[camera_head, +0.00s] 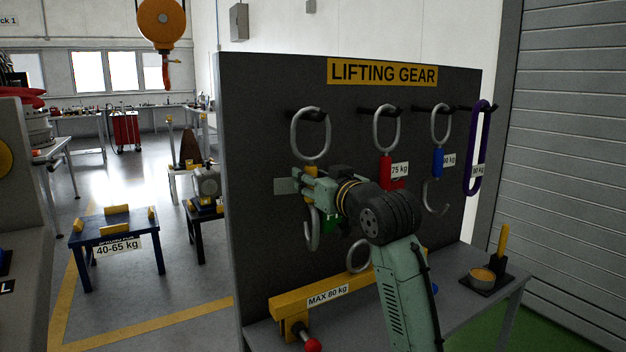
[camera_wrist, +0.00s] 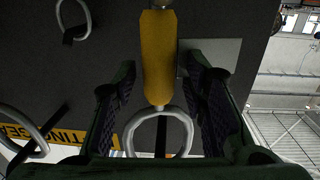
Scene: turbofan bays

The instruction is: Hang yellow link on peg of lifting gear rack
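The yellow link has a silver ring (camera_head: 310,133) at its top and a hook (camera_head: 313,228) at its bottom. Its ring is around the leftmost peg (camera_head: 314,115) of the lifting gear rack (camera_head: 265,150), and the link hangs down the rack's dark face. My gripper (camera_head: 314,188) is at the yellow body and hides part of it. In the wrist view the yellow link (camera_wrist: 158,50) lies between the two spread fingers (camera_wrist: 158,68), with gaps on both sides. That view is upside down, with the ring below and a dark peg-like bar inside it.
A red link (camera_head: 388,172), a blue link (camera_head: 437,163) and a purple sling (camera_head: 478,150) hang to the right. A yellow beam (camera_head: 325,293) marked MAX 80 kg lies on the shelf below.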

